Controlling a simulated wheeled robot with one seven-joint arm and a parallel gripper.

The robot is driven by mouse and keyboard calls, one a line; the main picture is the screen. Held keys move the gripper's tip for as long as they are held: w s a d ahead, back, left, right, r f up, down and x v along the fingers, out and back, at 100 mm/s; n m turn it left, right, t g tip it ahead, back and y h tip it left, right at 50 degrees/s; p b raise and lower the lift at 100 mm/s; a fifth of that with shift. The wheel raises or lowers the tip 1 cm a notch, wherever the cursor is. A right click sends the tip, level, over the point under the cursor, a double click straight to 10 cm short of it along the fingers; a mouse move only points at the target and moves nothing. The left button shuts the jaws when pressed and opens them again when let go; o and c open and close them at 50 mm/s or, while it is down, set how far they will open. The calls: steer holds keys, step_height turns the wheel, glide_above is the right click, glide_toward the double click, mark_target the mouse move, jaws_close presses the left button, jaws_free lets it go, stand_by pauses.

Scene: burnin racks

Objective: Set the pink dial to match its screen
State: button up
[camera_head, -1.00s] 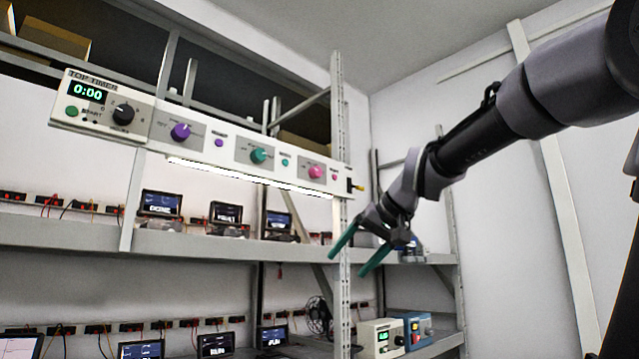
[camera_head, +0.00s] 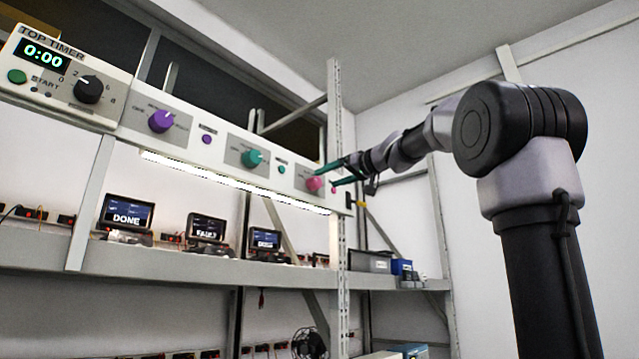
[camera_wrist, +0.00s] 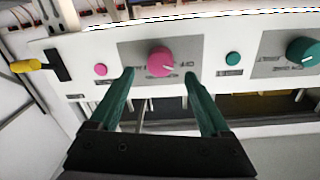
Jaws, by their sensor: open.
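The pink dial (camera_head: 315,183) sits near the right end of the white control panel; a white pointer line shows on it in the wrist view (camera_wrist: 160,61). My gripper (camera_head: 326,176) is open, with its green fingers reaching to the panel by the pink dial. In the wrist view my gripper (camera_wrist: 158,75) has one fingertip on each side of the dial, a little short of it, with gaps on both sides. On the shelf below, small screens show "DONE" (camera_head: 127,213), an unclear word (camera_head: 207,229) and another small unclear word (camera_head: 265,240). I cannot tell which screen belongs to the pink dial.
A small pink button (camera_wrist: 101,69) is beside the pink dial. A teal dial (camera_head: 251,158), a purple dial (camera_head: 161,121) and a timer (camera_head: 62,72) reading 0:00 are farther left. A yellow-tipped switch (camera_wrist: 27,66) is at the panel's end. Shelf uprights stand close behind.

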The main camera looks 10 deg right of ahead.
mark_target(318, 182)
steer(key=x, duration=0.4)
steer(key=shift+w+a, duration=0.25)
steer(key=shift+w, duration=0.1)
jaws_close()
